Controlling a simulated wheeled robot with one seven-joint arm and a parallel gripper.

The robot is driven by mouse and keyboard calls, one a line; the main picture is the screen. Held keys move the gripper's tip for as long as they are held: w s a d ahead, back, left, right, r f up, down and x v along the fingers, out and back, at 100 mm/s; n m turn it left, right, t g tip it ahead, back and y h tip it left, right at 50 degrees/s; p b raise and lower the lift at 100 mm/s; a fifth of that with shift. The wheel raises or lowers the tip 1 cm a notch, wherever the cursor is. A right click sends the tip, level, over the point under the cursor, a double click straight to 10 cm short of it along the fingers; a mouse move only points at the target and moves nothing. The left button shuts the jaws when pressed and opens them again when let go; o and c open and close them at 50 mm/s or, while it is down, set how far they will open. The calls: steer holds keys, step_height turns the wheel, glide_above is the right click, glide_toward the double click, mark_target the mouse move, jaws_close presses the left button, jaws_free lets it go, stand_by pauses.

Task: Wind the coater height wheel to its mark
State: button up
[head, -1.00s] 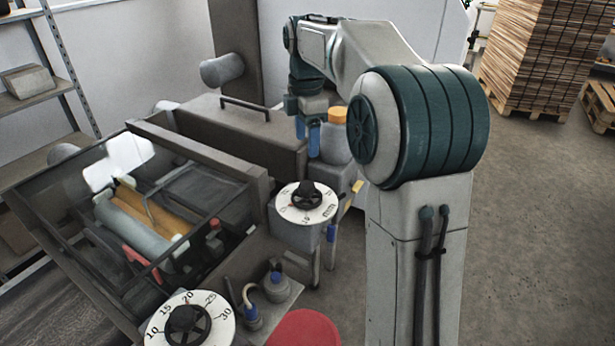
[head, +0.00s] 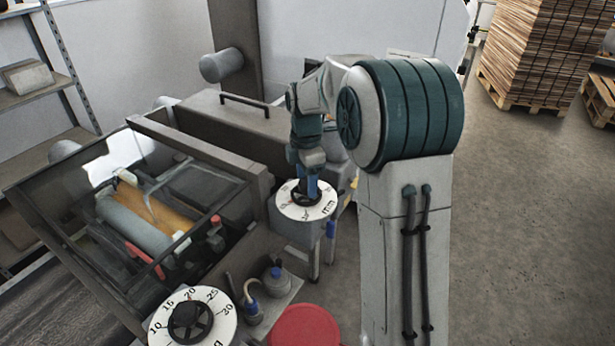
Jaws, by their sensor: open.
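A black handwheel (head: 299,197) sits at the centre of a white round dial (head: 291,212) lettered mm, on a grey post at the machine's right corner. My gripper (head: 307,190) points down over this wheel with its blue fingers at it. The fingers hide part of the wheel, and I cannot tell whether they touch it. The gripper is open. The mark and pointer on this dial are too small to make out. A second black handwheel (head: 190,322) sits on a larger white dial numbered 10 to 30 at the bottom left.
The machine has a glass-covered bay (head: 110,170) with rollers and a brown housing with a handle (head: 245,104). Small bottles (head: 276,282) stand on a ledge between the dials, near a red round top (head: 305,328).

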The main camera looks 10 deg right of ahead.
steer(key=c, duration=1)
steer(key=shift+m, duration=0.3)
